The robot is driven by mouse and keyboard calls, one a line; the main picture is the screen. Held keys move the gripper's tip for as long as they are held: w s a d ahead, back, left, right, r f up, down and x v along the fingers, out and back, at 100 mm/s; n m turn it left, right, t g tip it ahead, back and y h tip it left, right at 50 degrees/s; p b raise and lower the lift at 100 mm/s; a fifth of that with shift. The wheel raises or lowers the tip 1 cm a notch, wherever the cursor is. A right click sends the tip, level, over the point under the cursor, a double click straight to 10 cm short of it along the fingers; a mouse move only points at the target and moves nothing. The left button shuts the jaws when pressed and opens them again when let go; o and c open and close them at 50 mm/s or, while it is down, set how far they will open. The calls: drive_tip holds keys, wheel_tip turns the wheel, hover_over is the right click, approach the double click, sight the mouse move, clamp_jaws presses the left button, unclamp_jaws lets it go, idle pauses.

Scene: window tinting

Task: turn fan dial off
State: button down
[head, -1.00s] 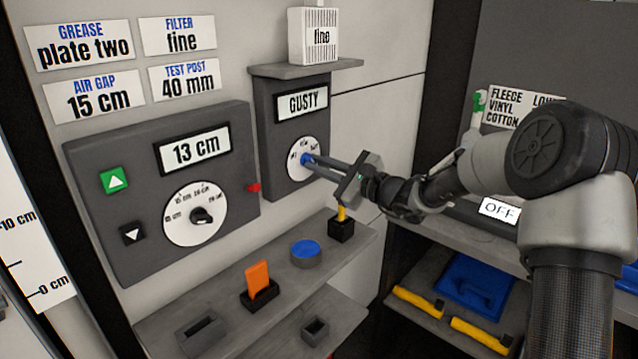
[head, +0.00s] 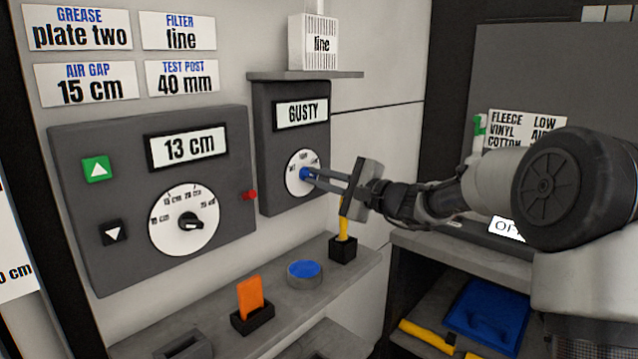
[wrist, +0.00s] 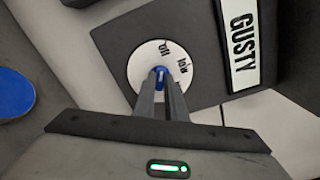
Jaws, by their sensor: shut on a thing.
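The fan dial is a blue knob (head: 306,174) on a white round face (head: 293,185), set in a dark grey panel (head: 268,140) under a "GUSTY" display (head: 301,112). My gripper (head: 312,174) reaches it from the right, its fingers shut on the blue knob. In the wrist view the fingertips (wrist: 161,84) close around the knob (wrist: 159,72), over the white face (wrist: 142,62). The exact setting of the pointer is unclear.
Left of the fan panel is a larger panel (head: 75,180) with a "13 cm" display, a black dial (head: 190,221) and a red knob (head: 250,195). Below, a shelf holds an orange piece (head: 250,297), a blue disc (head: 304,270) and a yellow-handled tool (head: 343,225).

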drive_tip(key=c, duration=1.8)
unclamp_jaws()
drive_tip(key=p+v, duration=0.2)
drive_tip(key=v, duration=1.5)
drive_tip(key=shift+d, duration=0.2)
drive_tip(key=shift+s, duration=0.15)
